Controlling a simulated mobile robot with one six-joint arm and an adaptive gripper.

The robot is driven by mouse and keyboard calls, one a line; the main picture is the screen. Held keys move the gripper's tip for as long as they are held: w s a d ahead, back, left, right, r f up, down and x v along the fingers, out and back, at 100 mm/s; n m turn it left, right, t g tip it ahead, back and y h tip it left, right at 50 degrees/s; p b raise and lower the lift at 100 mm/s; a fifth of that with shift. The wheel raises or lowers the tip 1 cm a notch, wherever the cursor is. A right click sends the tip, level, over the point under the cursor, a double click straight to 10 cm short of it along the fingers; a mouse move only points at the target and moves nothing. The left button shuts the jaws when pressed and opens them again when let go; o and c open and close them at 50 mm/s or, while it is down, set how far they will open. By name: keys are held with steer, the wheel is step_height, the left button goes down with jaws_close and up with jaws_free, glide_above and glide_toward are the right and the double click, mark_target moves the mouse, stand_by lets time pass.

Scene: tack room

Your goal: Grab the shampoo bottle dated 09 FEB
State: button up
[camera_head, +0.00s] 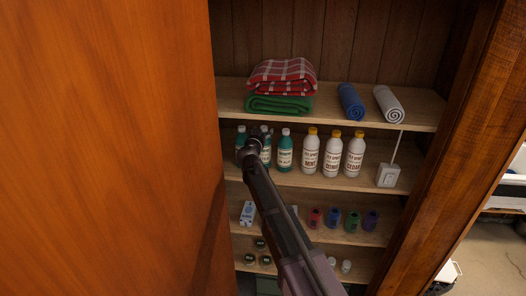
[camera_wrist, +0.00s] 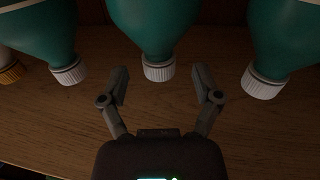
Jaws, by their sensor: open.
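Three green bottles with white caps stand in a row on the middle shelf in the head view: a left one (camera_head: 241,134), a middle one (camera_head: 266,157) and a right one (camera_head: 285,151). Their white labels carry print too small to read, so I cannot tell which is dated 09 FEB. My gripper (camera_head: 252,139) is in front of the left and middle bottles and partly hides them. In the wrist view, where bottles appear upside down, my gripper (camera_wrist: 161,82) is open and empty. Its fingers point at the central green bottle (camera_wrist: 153,25), near its white cap.
Three white bottles with yellow caps (camera_head: 332,154) stand right of the green ones. A white box with a cord (camera_head: 388,175) is farther right. Folded blankets (camera_head: 281,82) and rolled towels lie above; small coloured bottles (camera_head: 333,217) stand below. A wooden door (camera_head: 105,150) fills the left.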

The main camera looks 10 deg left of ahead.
steer(key=shift+w+d, duration=0.2)
steer(key=shift+w, duration=0.8)
jaws_close()
